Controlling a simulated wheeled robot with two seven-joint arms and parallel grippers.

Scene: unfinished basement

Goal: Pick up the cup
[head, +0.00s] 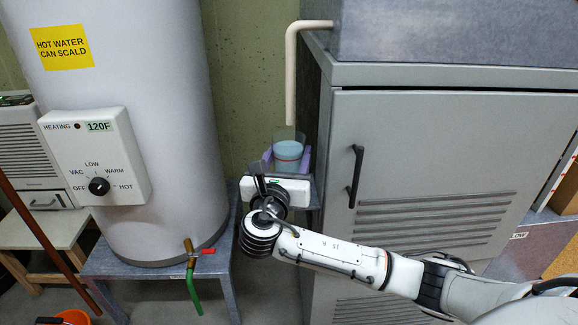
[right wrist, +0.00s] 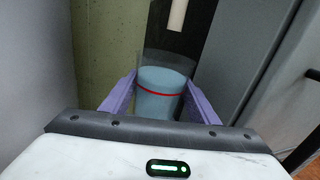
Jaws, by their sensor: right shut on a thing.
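The cup (head: 288,156) is clear-walled, with pale blue contents and a red band, in the gap between the water heater and the grey cabinet. It stands upright in the right wrist view (right wrist: 160,92), between two purple fingers. My right gripper (head: 287,160) reaches in from the right and is shut on the cup, one finger on each side. The cup's base is hidden behind the gripper body, so I cannot tell whether it touches a surface below. My left gripper is not in view.
The white water heater (head: 130,130) stands close on the left on a metal stand (head: 150,268). The grey cabinet (head: 420,140) is close on the right. A beige pipe (head: 291,75) hangs just above the cup. A green-ended drain tap (head: 192,275) sticks out low.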

